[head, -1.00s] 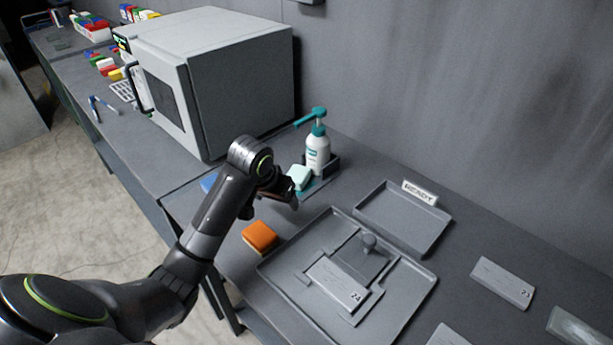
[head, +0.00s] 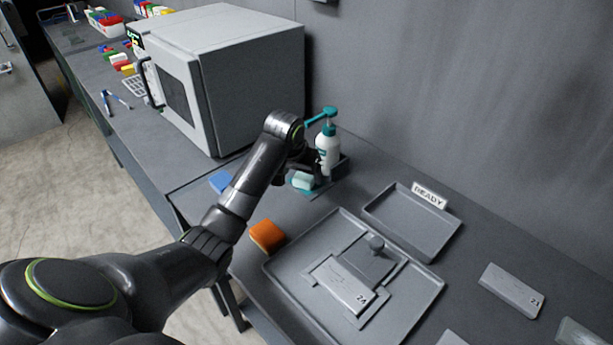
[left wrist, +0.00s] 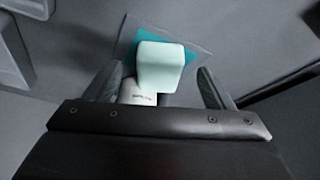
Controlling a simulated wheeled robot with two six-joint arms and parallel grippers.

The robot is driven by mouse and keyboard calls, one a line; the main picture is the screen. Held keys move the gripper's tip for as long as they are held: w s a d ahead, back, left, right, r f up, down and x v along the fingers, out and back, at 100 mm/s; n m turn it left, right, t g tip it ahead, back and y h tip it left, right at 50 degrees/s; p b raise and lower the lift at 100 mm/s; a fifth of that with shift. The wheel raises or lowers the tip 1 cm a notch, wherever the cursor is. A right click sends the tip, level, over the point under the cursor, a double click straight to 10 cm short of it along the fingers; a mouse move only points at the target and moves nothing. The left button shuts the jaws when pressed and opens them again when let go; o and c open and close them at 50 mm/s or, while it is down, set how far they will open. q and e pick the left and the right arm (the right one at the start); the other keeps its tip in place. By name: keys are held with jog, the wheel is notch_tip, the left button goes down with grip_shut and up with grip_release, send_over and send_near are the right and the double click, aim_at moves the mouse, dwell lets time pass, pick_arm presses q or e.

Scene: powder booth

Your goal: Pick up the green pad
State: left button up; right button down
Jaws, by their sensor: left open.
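The green pad (head: 303,181) is a pale mint block beside the pump bottle, on a teal patch of the bench. In the left wrist view the green pad (left wrist: 160,65) lies ahead of my left gripper, roughly centred between its two fingers. My left gripper (head: 308,164) is open, just above and behind the pad in the head view. In the left wrist view its fingers (left wrist: 160,88) stand apart on either side, with no clear contact with the pad. Part of the pad's top is hidden by the gripper in the head view. My right gripper is not in view.
A white pump bottle (head: 327,155) with a teal head stands close beside the gripper. A grey oven (head: 228,85) is behind to the left. An orange sponge (head: 267,236), a blue pad (head: 220,182), a large tray (head: 424,290) and a READY tray (head: 400,228) lie nearby.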

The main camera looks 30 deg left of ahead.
pick_arm(q)
jog(key=shift+w, duration=0.6)
jog(key=w, duration=0.1)
jog(key=w+f, duration=0.1)
jog(key=w, duration=0.1)
jog(key=shift+w+a+f, duration=0.1)
jog(key=shift+f, duration=0.2)
jog(key=shift+w+f, duration=0.25)
jog(key=shift+f, duration=0.35)
jog(key=c, duration=1.1)
jog(key=shift+r+p, duration=0.1)
jog(key=shift+p, duration=0.25)
jog(key=shift+r+p, duration=0.55)
jog(key=shift+p, duration=0.15)
jog(key=shift+r, duration=0.1)
